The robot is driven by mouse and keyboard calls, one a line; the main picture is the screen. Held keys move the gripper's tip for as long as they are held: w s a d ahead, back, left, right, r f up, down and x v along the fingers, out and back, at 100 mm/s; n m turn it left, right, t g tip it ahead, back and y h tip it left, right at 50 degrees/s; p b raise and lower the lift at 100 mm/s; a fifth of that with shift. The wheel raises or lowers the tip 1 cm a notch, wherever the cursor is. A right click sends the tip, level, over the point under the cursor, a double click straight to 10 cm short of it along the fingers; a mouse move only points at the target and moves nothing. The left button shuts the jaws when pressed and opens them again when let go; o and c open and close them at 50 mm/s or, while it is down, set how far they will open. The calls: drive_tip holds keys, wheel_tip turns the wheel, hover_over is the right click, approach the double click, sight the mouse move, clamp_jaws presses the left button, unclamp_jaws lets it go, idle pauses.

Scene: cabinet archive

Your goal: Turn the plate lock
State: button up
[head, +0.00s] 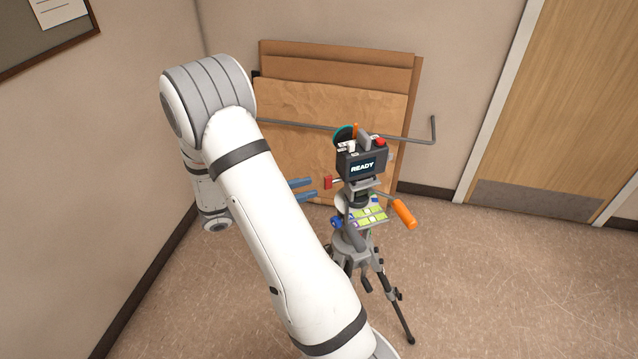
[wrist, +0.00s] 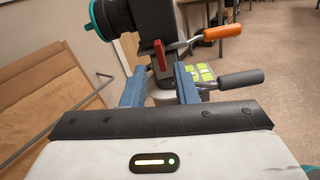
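The plate lock looks to be the small red lever (head: 328,183) on the left side of the tripod head, below the dark camera (head: 363,163) whose screen reads READY. In the wrist view the red lever (wrist: 160,56) stands upright, lined up with the gap between my fingers. My gripper (head: 314,188) has two blue fingers, spread apart and empty, pointing right at the lever. In the head view a small gap shows between the fingertips and the lever. In the wrist view my gripper (wrist: 160,70) shows open, one finger on each side.
The tripod (head: 365,250) stands on the floor, with an orange-gripped handle (head: 404,214) at right and a yellow-green patterned panel (head: 368,216) below the head. Brown boards (head: 330,100) lean on the wall behind, with a bent grey rod (head: 420,138) in front. Floor at right is clear.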

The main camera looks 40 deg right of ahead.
sight(325, 184)
drive_tip(key=shift+x, duration=1.5)
drive_tip(key=shift+s+d, duration=0.15)
drive_tip(key=shift+d, duration=0.15)
clamp_jaws()
